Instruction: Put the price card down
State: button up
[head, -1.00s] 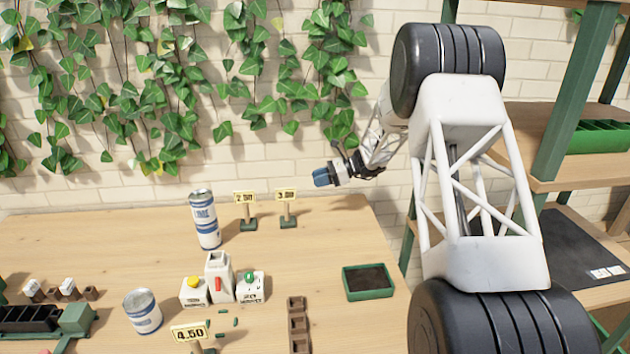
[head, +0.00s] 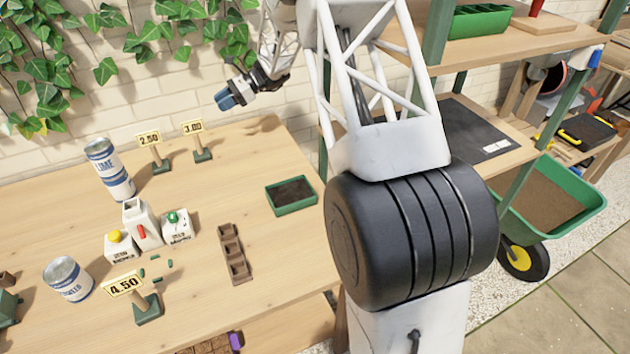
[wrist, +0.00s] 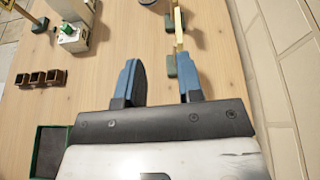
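In the head view, three price cards stand upright on green bases on the wooden table (head: 215,195): 2.50 (head: 149,139), 3.00 (head: 193,127) and 4.50 (head: 123,284). My gripper (head: 228,99) is above the table's back edge, to the right of and above the 3.00 card in the picture. In the wrist view, the blue fingers of my gripper (wrist: 161,80) are apart with nothing held between them. A yellow card edge (wrist: 179,47) shows close to the right fingertip, with a green base (wrist: 171,65) below; its number cannot be read.
Shelves (head: 480,130) and a green wheelbarrow (head: 555,205) are right.

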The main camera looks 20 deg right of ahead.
jog(key=s+r+n+h, duration=0.25)
jog(key=s+r, duration=0.25)
jog(key=s, duration=0.5)
jog(key=s+r+n+h, duration=0.2)
jog(key=s+r+n, duration=0.15)
jog(key=s, duration=0.55)
jog(key=s+r+n+h, duration=0.25)
jog(key=s+r, duration=0.25)
jog(key=s, duration=0.5)
jog(key=s+d+n+t+h, duration=0.1)
jog(key=s+d+n+h, duration=0.1)
jog(key=s, duration=1.2)
jog(key=s+d+n+t+h, duration=0.1)
jog(key=s+d+n+h, duration=0.2)
jog(key=s, duration=1.2)
jog(key=shift+s+d+f+n+t+h, duration=0.15)
jog(key=shift+s+f+n+t+h, duration=0.2)
jog(key=shift+n+h, duration=1.05)
jog(key=shift+o, duration=0.4)
jog(key=shift+w+r+n+y, duration=0.1)
jog(key=shift+w+n+y, duration=0.1)
jog(key=shift+n+y, duration=0.2)
